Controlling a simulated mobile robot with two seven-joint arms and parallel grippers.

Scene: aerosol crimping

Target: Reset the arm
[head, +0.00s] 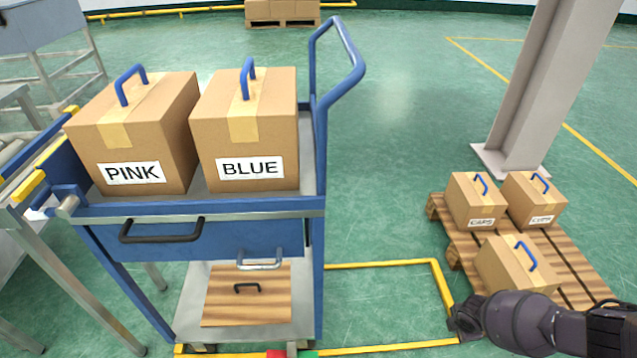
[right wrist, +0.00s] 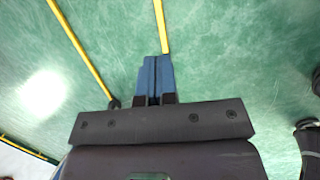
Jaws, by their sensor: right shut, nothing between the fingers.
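My right arm comes in at the lower right of the head view, and its gripper (head: 468,318) is over the floor beside the pallet. In the right wrist view the right gripper (right wrist: 155,66) has its blue fingers together, with nothing between them. Green floor and yellow lines show beyond the fingertips. My left gripper is in neither view.
A blue cart (head: 220,240) carries a PINK box (head: 150,140) and a BLUE box (head: 268,120). At right, a wooden pallet (head: 570,250) holds CAPS boxes (head: 474,205) near a grey pillar (head: 530,90). The floor (head: 390,150) between cart and pallet is clear.

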